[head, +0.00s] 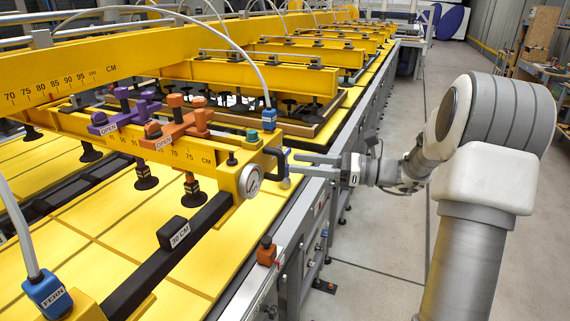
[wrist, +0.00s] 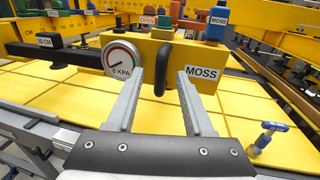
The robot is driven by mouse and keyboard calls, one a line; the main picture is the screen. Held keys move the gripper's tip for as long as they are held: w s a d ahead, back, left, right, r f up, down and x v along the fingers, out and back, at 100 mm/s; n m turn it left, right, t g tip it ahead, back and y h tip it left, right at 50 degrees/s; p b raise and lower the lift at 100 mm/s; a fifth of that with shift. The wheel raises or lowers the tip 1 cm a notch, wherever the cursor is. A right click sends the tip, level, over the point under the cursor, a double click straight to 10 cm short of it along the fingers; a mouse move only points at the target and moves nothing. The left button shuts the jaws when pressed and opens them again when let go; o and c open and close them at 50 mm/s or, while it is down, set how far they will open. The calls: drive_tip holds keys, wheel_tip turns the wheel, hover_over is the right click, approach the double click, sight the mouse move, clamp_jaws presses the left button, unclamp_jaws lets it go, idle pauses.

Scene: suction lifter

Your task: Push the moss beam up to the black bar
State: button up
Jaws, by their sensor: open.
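The moss beam is a yellow beam (head: 222,178) with suction cups under it. Its end face (wrist: 205,58) carries a MOSS label, a round gauge (wrist: 122,58) at 0 KPA and a dark upright handle (wrist: 160,78). The black bar (head: 165,262) runs from the front beam towards the moss beam's gauge end and also shows in the wrist view (wrist: 80,55). I cannot tell whether bar and beam touch. My gripper (head: 288,163) is open at the handle. In the wrist view its fingers (wrist: 161,76) appear either side of the handle; contact is unclear.
A 30 CM block (head: 172,233) sits on the bar. Orange (head: 178,125) and purple (head: 125,110) clamps with OPEN labels sit on the moss beam. A FERN-labelled blue connector (head: 48,293) is at front left. More yellow beams stand behind. The floor at right (head: 385,240) is clear.

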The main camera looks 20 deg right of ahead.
drive_tip(key=b+v, duration=0.1)
drive_tip(key=v, duration=1.1)
drive_tip(key=s+a+f+n+g+h, duration=0.1)
drive_tip(key=s+a+n+g+h, duration=0.3)
drive_tip(key=a, duration=0.4)
drive_tip(key=s+a+f+n+g+h, duration=0.1)
drive_tip(key=s+a+n+g+h, duration=0.2)
drive_tip(key=a+n, duration=0.35)
drive_tip(key=s+a+n+t+h, duration=0.2)
drive_tip(key=s+n+t+h, duration=0.2)
drive_tip(key=s+n+h, duration=0.5)
drive_tip(key=s+n, duration=0.4)
drive_tip(key=s, duration=0.1)
drive_tip(key=shift+s+a, duration=0.25)
drive_tip(key=shift+a, duration=0.05)
